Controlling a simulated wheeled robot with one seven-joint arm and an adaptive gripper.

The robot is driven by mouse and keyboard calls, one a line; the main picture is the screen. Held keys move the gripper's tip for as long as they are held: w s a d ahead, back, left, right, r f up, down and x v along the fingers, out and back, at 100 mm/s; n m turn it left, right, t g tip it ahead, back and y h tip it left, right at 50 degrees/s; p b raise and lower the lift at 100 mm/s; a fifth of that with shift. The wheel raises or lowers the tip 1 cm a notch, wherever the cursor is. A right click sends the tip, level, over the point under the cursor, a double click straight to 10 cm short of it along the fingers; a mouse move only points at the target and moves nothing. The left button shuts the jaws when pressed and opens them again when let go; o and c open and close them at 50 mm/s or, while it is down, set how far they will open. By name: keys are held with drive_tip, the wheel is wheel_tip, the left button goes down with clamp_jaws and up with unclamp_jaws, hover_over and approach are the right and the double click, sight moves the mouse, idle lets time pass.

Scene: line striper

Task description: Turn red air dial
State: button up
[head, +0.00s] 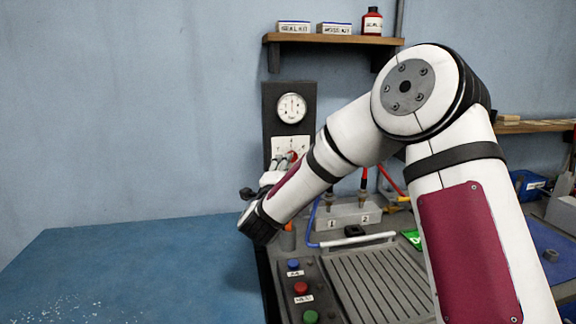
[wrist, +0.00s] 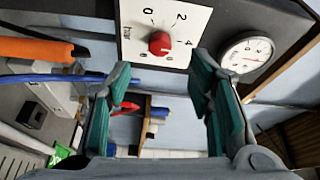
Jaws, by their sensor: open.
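The red air dial (wrist: 160,43) is a round knob on a white scale plate (wrist: 185,22) marked with numbers such as 0, 2 and 4. In the head view the red dial (head: 293,156) is partly hidden behind my gripper (head: 284,164). In the wrist view my gripper (wrist: 161,65) is open, with one teal-padded finger to each side of the dial's line. The dial sits just beyond the fingertips, roughly centred between them. I see no contact with it.
A round pressure gauge (head: 291,107) is on the dark panel (head: 271,95) above the dial. An orange hose (wrist: 35,48) and a blue hose (wrist: 60,78) run close by the left finger. A wooden shelf (head: 330,40) is above. The blue bench (head: 130,270) at left is clear.

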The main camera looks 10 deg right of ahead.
drive_tip(key=shift+v, duration=1.75)
